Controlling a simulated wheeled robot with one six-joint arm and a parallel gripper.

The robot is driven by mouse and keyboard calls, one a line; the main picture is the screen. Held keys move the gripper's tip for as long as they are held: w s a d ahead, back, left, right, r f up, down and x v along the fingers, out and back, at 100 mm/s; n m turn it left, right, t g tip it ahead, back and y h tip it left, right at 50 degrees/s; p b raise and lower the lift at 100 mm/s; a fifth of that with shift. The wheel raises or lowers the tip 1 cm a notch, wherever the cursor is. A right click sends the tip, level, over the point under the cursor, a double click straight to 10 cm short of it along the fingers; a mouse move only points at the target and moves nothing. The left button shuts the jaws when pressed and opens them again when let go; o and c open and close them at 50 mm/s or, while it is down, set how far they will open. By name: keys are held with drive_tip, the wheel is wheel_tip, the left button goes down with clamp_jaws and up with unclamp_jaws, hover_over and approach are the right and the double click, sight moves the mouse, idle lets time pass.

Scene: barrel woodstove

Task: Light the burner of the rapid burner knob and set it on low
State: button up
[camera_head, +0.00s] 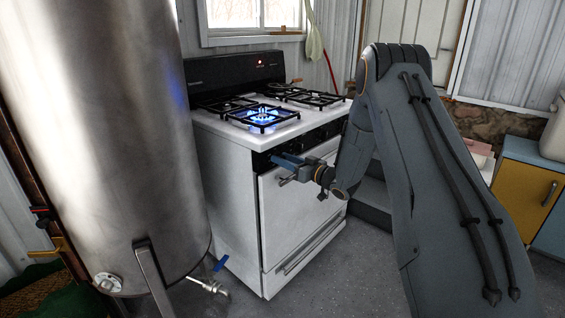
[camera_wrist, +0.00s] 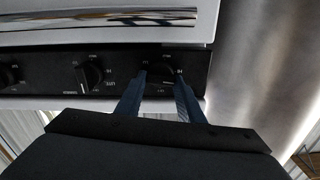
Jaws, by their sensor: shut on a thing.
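The white stove (camera_head: 228,170) stands in the middle of the head view. Its front left burner (camera_head: 262,117) is lit, with a blue flame under the black grate. My gripper (camera_head: 274,158) reaches to the left end of the black control panel. In the wrist view my gripper (camera_wrist: 160,78) has its two blue fingers on either side of a black burner knob (camera_wrist: 160,70), shut on it. Small white markings ring the knob but are too blurred to read fully. In the head view the knob is hidden by my gripper.
More black knobs (camera_wrist: 90,73) sit in a row beside the held one in the wrist view. A large steel tank (camera_head: 110,130) stands close on the stove's left. The other grates (camera_head: 310,97) show no flame.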

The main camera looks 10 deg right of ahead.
drive_tip(key=n+b, duration=0.1)
drive_tip(key=n, duration=0.2)
drive_tip(key=shift+a+n, duration=0.1)
drive_tip(key=shift+n, duration=0.3)
drive_tip(key=n+b, duration=0.1)
drive_tip(key=n, duration=0.2)
drive_tip(key=shift+s+n, duration=0.1)
drive_tip(key=shift+n, duration=0.2)
drive_tip(key=n+b, duration=0.1)
drive_tip(key=n, duration=0.1)
drive_tip(key=n+b, duration=0.1)
drive_tip(key=shift+a+f+n, duration=0.15)
drive_tip(key=shift+n, duration=0.25)
drive_tip(key=n+b, duration=0.2)
drive_tip(key=n, duration=0.2)
drive_tip(key=shift+s+f, duration=0.1)
drive_tip(key=n+b, duration=0.2)
drive_tip(key=n, duration=0.2)
drive_tip(key=shift+a+f+b, duration=0.1)
drive_tip(key=shift+f+b, duration=0.05)
drive_tip(key=shift+b, duration=0.25)
drive_tip(key=n+b, duration=0.3)
drive_tip(key=shift+f+n, duration=0.1)
drive_tip(key=shift+n, duration=0.2)
drive_tip(key=n+b, duration=0.3)
drive_tip(key=shift+f+n, duration=0.1)
drive_tip(key=shift+n, duration=0.2)
drive_tip(key=n+b, duration=0.3)
